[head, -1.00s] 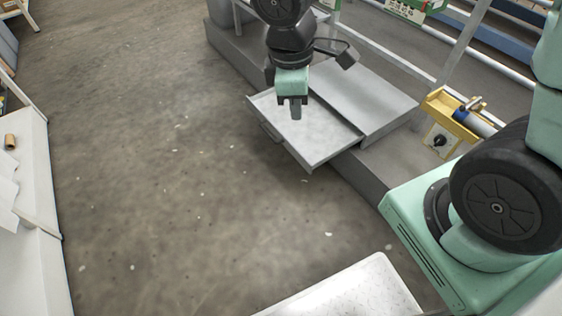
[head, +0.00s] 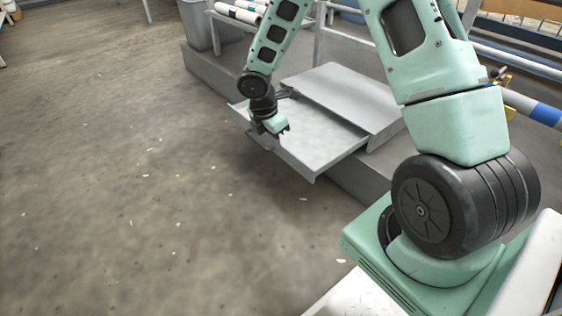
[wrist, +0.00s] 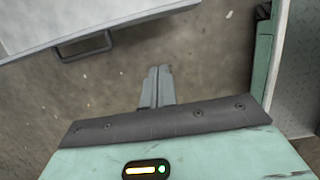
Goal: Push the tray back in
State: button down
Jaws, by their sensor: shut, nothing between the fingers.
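The tray (head: 315,150) is a flat grey metal drawer with a low rim. It sticks out toward the left from under a grey cover plate (head: 345,92) on the low step. In the wrist view the tray (wrist: 70,18) is at the top left, with a dark bar handle (wrist: 85,47) on its front face. My gripper (head: 284,130) is at the tray's front side in the head view and hides part of the front edge. In the wrist view my gripper (wrist: 160,72) has its fingers together and empty, over the floor, apart from the handle.
The concrete floor (head: 130,180) in front of the tray is clear. A grey bin (head: 200,25) and white rolls (head: 240,12) are at the back. Metal railings (head: 318,35) stand behind the step.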

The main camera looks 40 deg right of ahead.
jog(key=d+f+b, duration=0.6)
jog(key=f+b, duration=0.2)
jog(key=f, duration=0.1)
jog(key=shift+w+d+f, duration=0.15)
jog(key=shift+d+f, duration=0.1)
jog(key=shift+f, duration=0.05)
